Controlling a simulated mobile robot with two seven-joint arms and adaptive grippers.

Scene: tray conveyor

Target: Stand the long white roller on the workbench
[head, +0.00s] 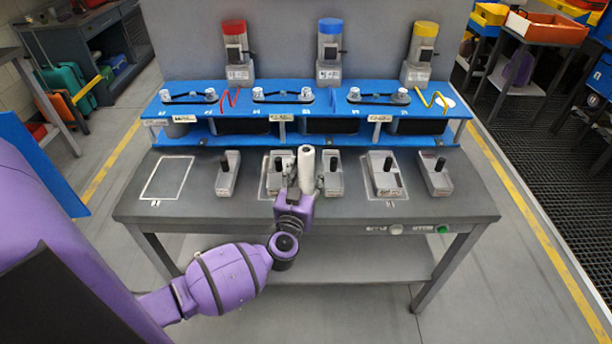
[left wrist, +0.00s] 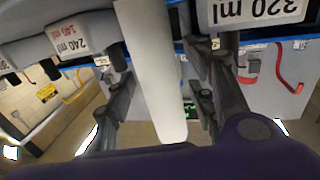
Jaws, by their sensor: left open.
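The long white roller (head: 306,168) stands upright at the middle of the workbench (head: 250,209), towards its front. Its lower end is hidden behind my left gripper (head: 305,187), so I cannot tell whether it touches the bench top. In the left wrist view the roller (left wrist: 155,70) passes between the two dark fingers of the left gripper (left wrist: 163,105). The fingers are open, with a visible gap on each side of the roller. My right gripper is in neither view.
Grey blocks with black knobs (head: 228,174) stand in a row on the bench, some close beside the roller. A blue rack (head: 230,108) runs behind, with red, blue and yellow-topped dispensers (head: 330,50). An empty outlined square (head: 167,178) lies at left.

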